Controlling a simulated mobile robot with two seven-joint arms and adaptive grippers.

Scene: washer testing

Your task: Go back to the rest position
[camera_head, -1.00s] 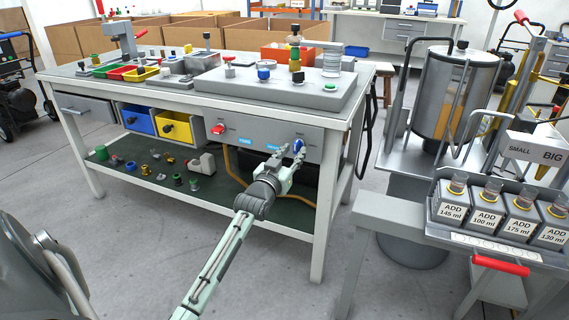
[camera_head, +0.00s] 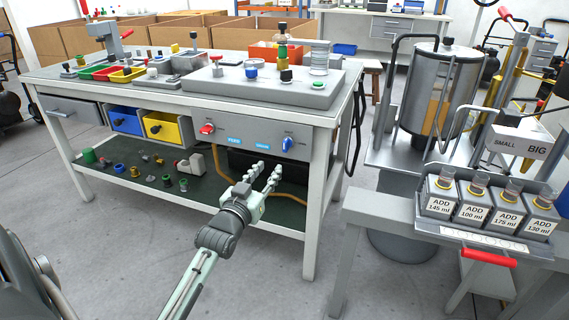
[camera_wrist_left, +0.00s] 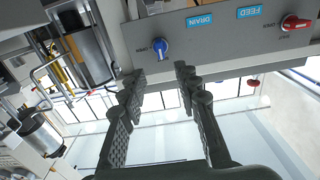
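My left gripper (camera_head: 264,178) is in front of the washer test bench (camera_head: 330,120), below its front panel. Its two fingers are apart with nothing between them. In the left wrist view my left gripper (camera_wrist_left: 157,85) is also open and empty. The blue knob (camera_head: 287,144) on the panel is up and to the right of the fingertips, apart from them. The blue knob also shows in the left wrist view (camera_wrist_left: 160,46), beyond the fingers. The red knob (camera_head: 207,128) is on the panel's left part. My right gripper is not in view.
A lower shelf (camera_head: 215,190) holds several small fittings. Blue and yellow bins (camera_head: 165,127) hang under the tabletop. At right stand a metal tank (camera_head: 435,90) and a rack of labelled bottles (camera_head: 480,240). Grey floor (camera_head: 130,250) is clear in front of the bench.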

